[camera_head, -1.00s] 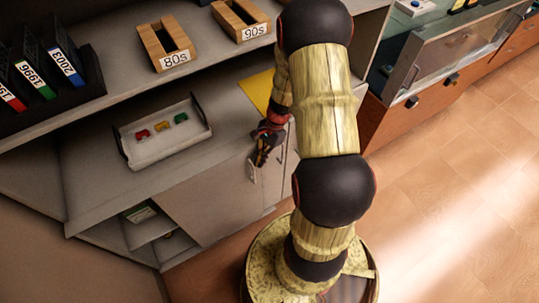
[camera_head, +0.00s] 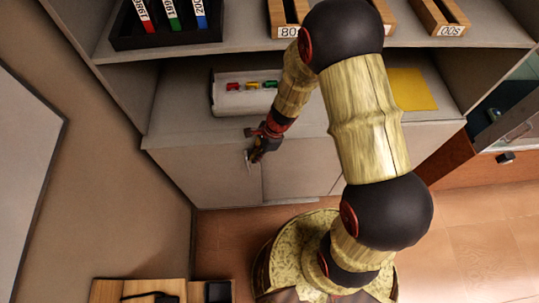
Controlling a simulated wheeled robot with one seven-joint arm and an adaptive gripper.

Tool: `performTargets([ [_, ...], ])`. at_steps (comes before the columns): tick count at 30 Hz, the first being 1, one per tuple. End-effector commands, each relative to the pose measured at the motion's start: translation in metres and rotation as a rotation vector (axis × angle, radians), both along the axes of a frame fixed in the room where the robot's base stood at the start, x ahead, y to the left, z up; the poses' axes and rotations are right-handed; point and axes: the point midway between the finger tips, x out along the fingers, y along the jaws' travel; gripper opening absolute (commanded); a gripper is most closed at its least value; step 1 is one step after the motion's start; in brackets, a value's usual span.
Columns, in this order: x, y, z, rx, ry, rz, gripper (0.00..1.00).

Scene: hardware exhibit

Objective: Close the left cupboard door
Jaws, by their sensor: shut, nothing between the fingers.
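The left cupboard door (camera_head: 210,176) is a plain grey panel under the countertop. It covers the left cupboard front and looks flush or nearly so with the door beside it (camera_head: 300,168); no interior shows. Its slim metal handle (camera_head: 249,164) is near its right edge. My gripper (camera_head: 257,155) is shut and empty, pointing down right beside the handle; I cannot tell whether it touches the handle or the door.
A white tray (camera_head: 222,105) with small coloured toy cars stands on the counter behind my gripper. A wall (camera_head: 120,170) bounds the left side. A wooden surface (camera_head: 115,291) with dark items is at the bottom left. Open floor (camera_head: 470,235) lies to the right.

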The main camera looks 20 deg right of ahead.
Motion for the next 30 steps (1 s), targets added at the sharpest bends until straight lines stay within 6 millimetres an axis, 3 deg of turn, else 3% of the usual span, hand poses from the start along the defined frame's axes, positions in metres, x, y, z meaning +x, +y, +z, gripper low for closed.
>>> performTargets([
  [6, 0.002, 0.01, 0.0, 0.0, 0.001, 0.0, 0.0],
  [20, 0.003, 0.011, 0.002, 0.002, 0.0, 0.001, 0.0],
  [30, 0.005, 0.003, 0.026, 0.002, 0.0, 0.001, 0.0],
])
